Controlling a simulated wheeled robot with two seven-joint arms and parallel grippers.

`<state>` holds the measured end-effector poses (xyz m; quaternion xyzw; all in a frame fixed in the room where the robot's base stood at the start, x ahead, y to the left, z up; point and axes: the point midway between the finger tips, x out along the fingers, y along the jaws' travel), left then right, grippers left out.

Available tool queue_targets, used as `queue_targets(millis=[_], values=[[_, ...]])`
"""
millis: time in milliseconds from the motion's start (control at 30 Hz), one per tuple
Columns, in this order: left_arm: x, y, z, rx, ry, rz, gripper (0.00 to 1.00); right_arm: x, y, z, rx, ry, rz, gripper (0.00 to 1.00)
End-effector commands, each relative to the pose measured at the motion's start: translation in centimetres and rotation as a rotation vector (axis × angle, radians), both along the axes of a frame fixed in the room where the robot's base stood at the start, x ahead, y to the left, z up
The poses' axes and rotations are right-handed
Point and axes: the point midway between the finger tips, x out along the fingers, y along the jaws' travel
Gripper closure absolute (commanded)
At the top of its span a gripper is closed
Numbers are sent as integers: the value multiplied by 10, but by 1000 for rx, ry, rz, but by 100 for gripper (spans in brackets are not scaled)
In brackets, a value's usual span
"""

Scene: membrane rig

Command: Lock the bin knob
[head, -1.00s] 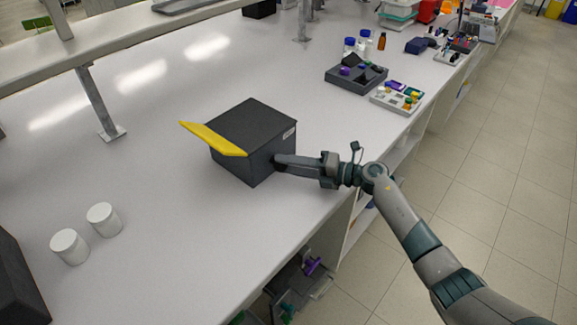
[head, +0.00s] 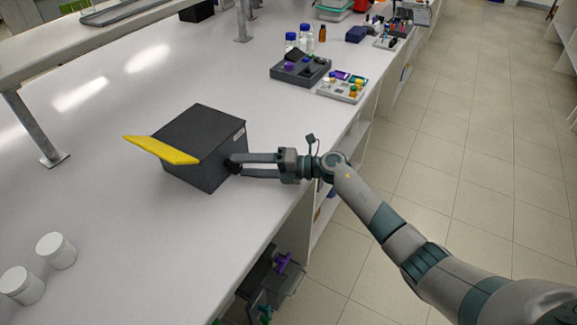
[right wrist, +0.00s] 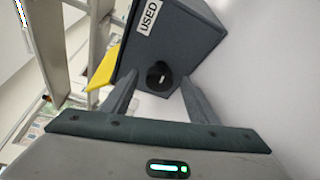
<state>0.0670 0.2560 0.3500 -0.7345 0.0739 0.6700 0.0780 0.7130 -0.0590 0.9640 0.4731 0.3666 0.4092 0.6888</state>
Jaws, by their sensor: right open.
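The bin (head: 205,135) is a dark grey box with a raised yellow flap (head: 162,150), standing on the white bench. Its black round knob (right wrist: 160,76) is on the side facing my right gripper and has a short white mark. A "USED" label (right wrist: 149,16) is on the same side. My right gripper (head: 238,165) is open and level with the knob. In the right wrist view its fingers are on either side of the knob, with nothing visibly gripped. I cannot tell whether they touch it. My left gripper is not in view.
Two white jars (head: 57,250) stand at the lower left. A dark tray (head: 300,70) and a pale tray (head: 343,88) with small items lie farther back along the bench edge. The bench around the bin is clear.

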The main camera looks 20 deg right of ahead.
Motion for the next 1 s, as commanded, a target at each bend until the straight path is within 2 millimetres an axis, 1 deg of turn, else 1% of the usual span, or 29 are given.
queue_targets(millis=[33,167,267,600,700,833,1000], values=[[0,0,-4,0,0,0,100,-2,-6,-2,-2,0,0,46],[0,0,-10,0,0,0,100,-10,-24,-1,-5,-1,-1,46],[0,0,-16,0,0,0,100,-17,-41,1,-5,-2,-1,46],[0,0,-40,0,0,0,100,-45,-104,8,-4,0,-1,46],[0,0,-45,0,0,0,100,-52,-120,11,-4,0,-1,46],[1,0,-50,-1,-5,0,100,-59,-135,14,-2,1,-2,46],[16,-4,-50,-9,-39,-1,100,-63,-146,17,-2,0,0,46]])
